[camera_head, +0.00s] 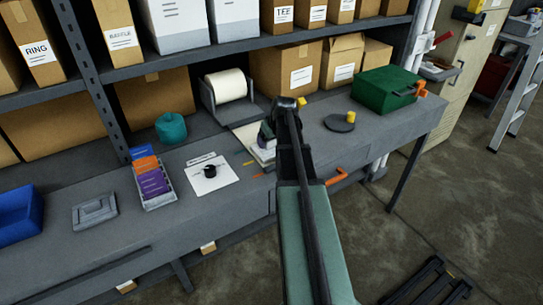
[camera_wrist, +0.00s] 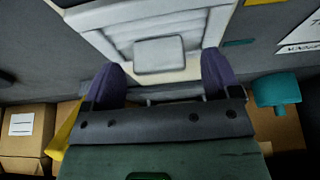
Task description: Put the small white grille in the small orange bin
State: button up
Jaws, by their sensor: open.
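A white louvred panel, which looks like the white grille (camera_wrist: 160,22), fills the upper middle of the wrist view, with a small square tab at its near part. It shows in the head view as a pale flat piece (camera_head: 249,135) on the bench, partly hidden by my arm. My gripper (camera_wrist: 162,72) is open, its purple fingers on either side of the panel's near part. I cannot tell whether they touch it. In the head view my gripper (camera_head: 266,138) is over the bench and largely hidden. I cannot make out a small orange bin in either view.
The grey bench (camera_head: 235,210) holds a blue bin (camera_head: 18,212), a grey plate (camera_head: 95,211), a card tray (camera_head: 153,185), a teal roll (camera_head: 171,128), a dark disc (camera_head: 340,123) and a green case (camera_head: 387,88). Cardboard boxes (camera_head: 285,68) stand behind.

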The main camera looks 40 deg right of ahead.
jog(key=shift+x, duration=0.8)
jog(key=shift+s+r, duration=0.1)
jog(key=shift+r, duration=0.15)
jog(key=c, duration=1.2)
jog(key=shift+o, duration=0.2)
jog(key=shift+r, duration=0.1)
